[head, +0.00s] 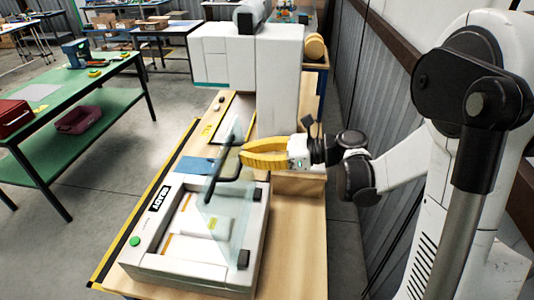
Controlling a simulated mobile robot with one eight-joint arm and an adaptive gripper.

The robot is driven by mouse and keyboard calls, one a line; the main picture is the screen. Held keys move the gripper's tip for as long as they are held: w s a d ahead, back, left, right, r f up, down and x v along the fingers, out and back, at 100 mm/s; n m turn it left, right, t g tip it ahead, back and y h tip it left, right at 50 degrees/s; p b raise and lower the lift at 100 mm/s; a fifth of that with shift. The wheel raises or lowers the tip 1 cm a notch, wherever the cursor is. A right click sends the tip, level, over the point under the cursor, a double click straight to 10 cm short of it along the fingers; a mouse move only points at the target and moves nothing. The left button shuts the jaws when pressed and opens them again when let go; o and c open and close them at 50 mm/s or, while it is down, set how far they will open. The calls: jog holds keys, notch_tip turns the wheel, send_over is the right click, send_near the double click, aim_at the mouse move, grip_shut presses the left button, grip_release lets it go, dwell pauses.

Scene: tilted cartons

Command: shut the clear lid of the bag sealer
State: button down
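The bag sealer (150,243) is a low white box on a wooden bench, with a green button and a dark label. Its clear lid (214,190) is a pale, see-through pane, raised and tilted above the sealer's top. A black handle bar (209,187) runs along the lid. My gripper (242,156) has yellow fingers that point left, beside the upper part of the handle. I cannot tell whether the fingers touch the lid or the handle, nor how wide they are apart. A white packet (201,229) lies inside the sealer, seen partly through the lid.
A large white machine (245,62) stands on the bench behind the sealer. A low wooden box edge (298,185) is under my forearm. The bench has a black-and-yellow striped left edge (143,208). A green table (75,84) stands across the open floor at left.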

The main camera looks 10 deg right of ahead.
aim_at(223, 155)
jog(key=shift+x, duration=2.2)
jog(key=shift+w, duration=0.1)
jog(key=shift+a, duration=0.1)
